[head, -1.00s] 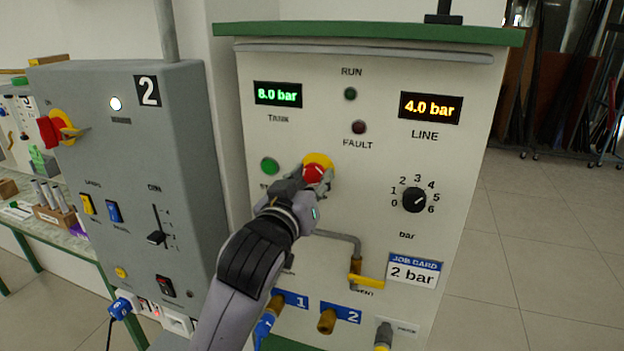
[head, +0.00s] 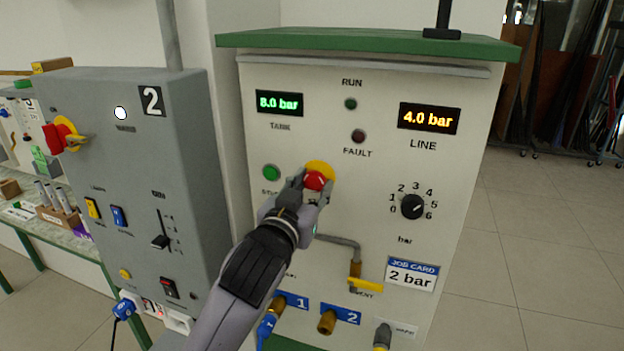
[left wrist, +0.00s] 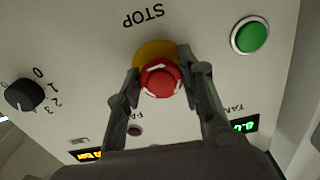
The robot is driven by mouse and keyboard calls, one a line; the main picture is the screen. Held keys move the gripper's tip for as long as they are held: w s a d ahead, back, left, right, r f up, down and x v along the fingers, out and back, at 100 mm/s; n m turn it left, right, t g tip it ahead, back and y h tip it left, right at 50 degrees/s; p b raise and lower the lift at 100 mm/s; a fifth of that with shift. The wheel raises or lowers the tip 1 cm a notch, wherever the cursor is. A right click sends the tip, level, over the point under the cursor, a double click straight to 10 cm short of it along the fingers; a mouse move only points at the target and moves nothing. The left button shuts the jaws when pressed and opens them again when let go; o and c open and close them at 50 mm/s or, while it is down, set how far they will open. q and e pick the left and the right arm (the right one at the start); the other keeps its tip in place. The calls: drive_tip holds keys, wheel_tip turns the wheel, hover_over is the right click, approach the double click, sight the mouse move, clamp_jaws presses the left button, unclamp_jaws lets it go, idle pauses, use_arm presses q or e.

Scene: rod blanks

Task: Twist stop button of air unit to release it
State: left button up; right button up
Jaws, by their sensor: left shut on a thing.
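The air unit (head: 420,155) is a pale cabinet with a green top. Its red stop button (head: 316,181) sits on a yellow backing plate (head: 320,167) in the middle of the panel. In the left wrist view the red button (left wrist: 161,79) shows white marks on its face, with the word STOP on the panel above. My left gripper (head: 311,190) is at the button, its two fingers on either side of it; in the left wrist view the fingers (left wrist: 160,85) are shut on the button's sides. My right gripper is not in view.
A green start button (head: 271,172) is left of the stop button. A black pressure knob (head: 413,207) is to the right, and a yellow-handled vent valve (head: 365,285) is below. A grey cabinet marked 2 (head: 150,190) stands to the left.

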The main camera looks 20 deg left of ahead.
use_arm(q)
drive_tip(key=shift+s+a+r+m+p, duration=0.15)
drive_tip(key=shift+m+p, duration=0.55)
drive_tip(key=shift+m, duration=0.4)
drive_tip(key=shift+w+a+r+m+p, duration=0.15)
drive_tip(key=shift+m+p, duration=0.5)
drive_tip(key=shift+m, duration=0.45)
drive_tip(key=shift+s+d, duration=0.1)
drive_tip(key=o, duration=1.2)
drive_tip(key=shift+w+d+f, duration=0.1)
drive_tip(key=shift+w+f, duration=0.1)
drive_tip(key=shift+w, duration=0.15)
drive_tip(key=shift+s, duration=0.15)
drive_tip(key=shift+s, duration=0.2)
drive_tip(key=s, duration=0.7)
drive_tip(key=shift+s, duration=0.1)
drive_tip(key=shift+a+f, duration=0.1)
drive_tip(key=shift+a, duration=0.1)
